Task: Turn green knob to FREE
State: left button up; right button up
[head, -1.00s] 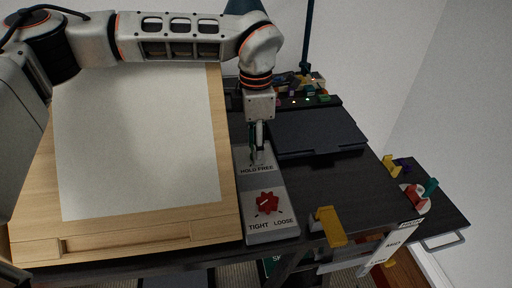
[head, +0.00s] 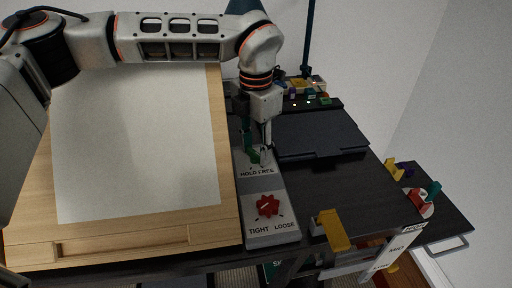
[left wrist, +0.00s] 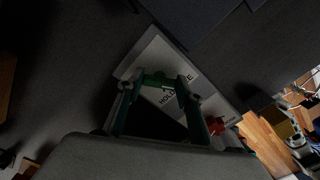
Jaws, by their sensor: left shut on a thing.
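The green knob (head: 254,157) sits on the far part of a grey panel (head: 262,183), just above the printed words HOLD and FREE. My left gripper (head: 259,152) points down over it and is shut on it. In the left wrist view the green knob (left wrist: 158,80) shows between the two fingertips (left wrist: 160,84), with HOLD partly readable below it. The fingers partly hide the knob, so I cannot tell exactly where it points. My right gripper is not in view.
A red knob (head: 267,205) sits nearer on the same panel, above TIGHT and LOOSE. A wooden drawing board (head: 150,240) with white paper lies to the left. A dark flat slab (head: 320,133) lies right of my gripper. A yellow handle (head: 333,230) stands at the desk's front edge.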

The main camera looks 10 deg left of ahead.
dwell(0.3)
pick_arm(q)
jog(key=o, duration=1.1)
notch_tip(320, 180, up, 12)
jog(key=shift+r, duration=0.1)
jog(key=shift+s, duration=0.1)
